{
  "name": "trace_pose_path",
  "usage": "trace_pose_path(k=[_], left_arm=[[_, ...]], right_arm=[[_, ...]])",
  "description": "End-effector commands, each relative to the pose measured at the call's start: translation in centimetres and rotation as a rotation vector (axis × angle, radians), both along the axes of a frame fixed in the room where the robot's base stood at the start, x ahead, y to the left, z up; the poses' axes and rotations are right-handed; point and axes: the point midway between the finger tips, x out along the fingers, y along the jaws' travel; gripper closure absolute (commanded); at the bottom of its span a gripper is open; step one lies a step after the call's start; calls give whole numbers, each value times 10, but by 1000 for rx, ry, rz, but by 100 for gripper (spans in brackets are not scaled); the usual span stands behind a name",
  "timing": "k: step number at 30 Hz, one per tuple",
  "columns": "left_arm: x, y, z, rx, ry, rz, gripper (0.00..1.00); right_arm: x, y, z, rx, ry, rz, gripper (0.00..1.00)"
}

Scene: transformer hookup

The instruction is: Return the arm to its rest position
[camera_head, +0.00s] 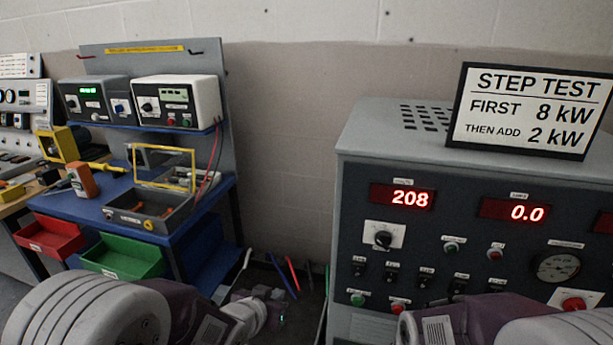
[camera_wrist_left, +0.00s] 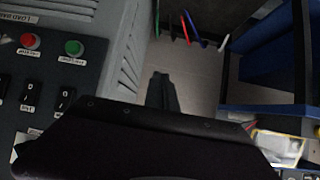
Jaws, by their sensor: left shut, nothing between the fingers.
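My left arm comes in at the lower left of the head view, with a white round joint and a purple link. My left gripper (camera_head: 268,302) is low, in front of the gap between the blue bench and the grey test cabinet, small and partly hidden by the wrist. In the left wrist view its dark fingers (camera_wrist_left: 162,92) are together with nothing between them, above bare floor. Part of my right arm shows at the lower right of the head view; its gripper is out of view.
The grey cabinet (camera_head: 440,165) stands right, its displays reading 208 and 0.0, with a step test sign (camera_head: 530,110) on top. The blue bench (camera_head: 105,208) with meters, an open grey box and red and green bins stands left. Coloured leads (camera_head: 290,273) hang between them.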

Motion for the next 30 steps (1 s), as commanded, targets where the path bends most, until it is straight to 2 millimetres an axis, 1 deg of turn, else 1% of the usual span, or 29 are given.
trace_pose_path(k=[1, 2, 3, 5, 6, 8, 9, 11, 12, 13, 14, 15, 18, 21, 23, 25, 30], left_arm=[[-6, 39, -3, 19, 63, 99, 100], [-14, 58, -7, 31, 113, 149, 100], [-28, 79, -15, 43, 185, 210, 100], [-54, 103, -27, 57, 307, 283, 100], [-74, 112, -35, 62, 392, 318, 100], [-105, 117, -48, 73, 522, 342, 100], [-126, 116, -55, 81, 608, 346, 100], [-157, 115, -65, 93, 736, 347, 100], [-177, 113, -69, 105, 823, 344, 100], [-187, 113, -59, 115, 863, 336, 100], [-184, 113, -36, 113, 852, 337, 100], [-184, 113, -20, 113, 849, 338, 100], [-184, 113, 11, 113, 849, 337, 100], [-183, 113, 38, 114, 849, 336, 100], [-183, 113, 49, 114, 849, 336, 100], [-183, 113, 57, 114, 849, 336, 100], [-183, 113, 55, 114, 848, 336, 100]], right_arm=[[0, 0, 0, 0, 0, 0, 64], [0, 0, 0, 0, 0, 0, 64], [0, 0, 0, 0, 0, 0, 64], [0, 0, 0, 0, 0, 0, 64], [0, 0, 0, 0, 0, 0, 64], [0, 0, 0, 0, 0, 0, 64], [0, 0, 0, 0, 0, 0, 64], [0, 0, 0, 0, 0, 0, 64], [0, 0, 0, 0, 0, 0, 64], [0, 0, 10, 0, 1, 0, 64], [-1, 0, 33, 0, 2, 0, 64], [0, 0, 49, 0, 1, 0, 64], [1, 0, 81, 0, -1, 0, 64], [0, 0, 107, 0, -1, 0, 64], [0, 0, 119, 0, 0, 0, 64], [0, 0, 126, 0, 0, 0, 64], [0, 0, 124, 0, 0, 0, 64]])
